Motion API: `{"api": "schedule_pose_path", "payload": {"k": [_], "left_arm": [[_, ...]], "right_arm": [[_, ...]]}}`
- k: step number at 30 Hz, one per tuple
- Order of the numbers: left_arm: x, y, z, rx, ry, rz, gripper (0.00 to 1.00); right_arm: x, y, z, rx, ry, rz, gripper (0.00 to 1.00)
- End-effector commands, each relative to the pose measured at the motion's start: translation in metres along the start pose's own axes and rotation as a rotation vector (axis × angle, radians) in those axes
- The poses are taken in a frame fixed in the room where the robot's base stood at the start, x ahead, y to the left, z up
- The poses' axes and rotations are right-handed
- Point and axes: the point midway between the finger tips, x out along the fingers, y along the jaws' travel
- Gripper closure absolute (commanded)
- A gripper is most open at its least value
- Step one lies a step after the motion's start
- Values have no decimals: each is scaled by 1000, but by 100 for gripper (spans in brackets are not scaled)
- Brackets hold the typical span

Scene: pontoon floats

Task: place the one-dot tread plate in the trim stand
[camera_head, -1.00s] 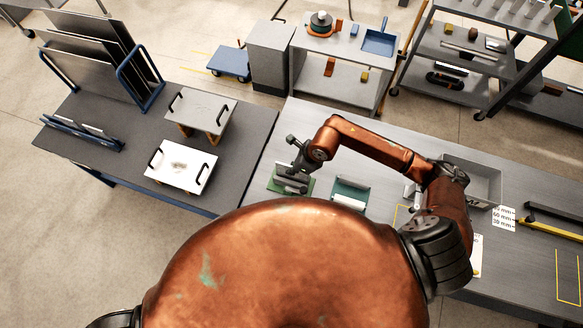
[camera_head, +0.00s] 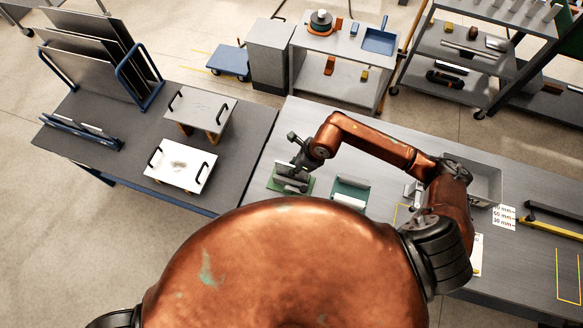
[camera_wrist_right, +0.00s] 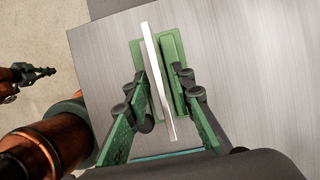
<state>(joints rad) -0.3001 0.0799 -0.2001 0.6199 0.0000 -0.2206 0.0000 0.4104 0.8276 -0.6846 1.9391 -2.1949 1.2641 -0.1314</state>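My right gripper (camera_head: 294,172) is over a green stand (camera_head: 276,184) near the left end of the grey bench. In the right wrist view its green-padded fingers (camera_wrist_right: 162,88) are apart, one on each side of a thin pale plate (camera_wrist_right: 151,50) seen edge-on. I see a gap on the right side of the plate; the left finger is close to it. The plate stands on edge over the green stand (camera_wrist_right: 173,48), beside a raised green block. Dots on the plate cannot be seen. A dark, claw-like end (camera_wrist_right: 38,73), perhaps my left gripper, shows at the far left.
A second green stand (camera_head: 351,184) with a pale piece is just to the right. A grey bin (camera_head: 484,184) is farther right. Two handled plates (camera_head: 181,166) stand on the dark left table, with a blue rack of panels (camera_head: 138,75) behind. Bare bench lies behind the stands.

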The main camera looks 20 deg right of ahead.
Motion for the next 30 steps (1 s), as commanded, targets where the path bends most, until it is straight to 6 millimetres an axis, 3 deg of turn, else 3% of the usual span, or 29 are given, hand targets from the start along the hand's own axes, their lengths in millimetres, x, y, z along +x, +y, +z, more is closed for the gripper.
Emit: {"api": "schedule_pose_path", "payload": {"k": [15, 21, 30], "left_arm": [[27, 1, 2, 0, 1, 0, 100], [29, 1, 2, 0, 1, 0, 100], [29, 1, 2, 0, 1, 0, 100]], "right_arm": [[-95, -1, -1, 0, 0, -2, 77], [-108, 0, 0, 0, -1, 0, 77], [-108, 0, 0, 0, -1, 1, 77]]}}
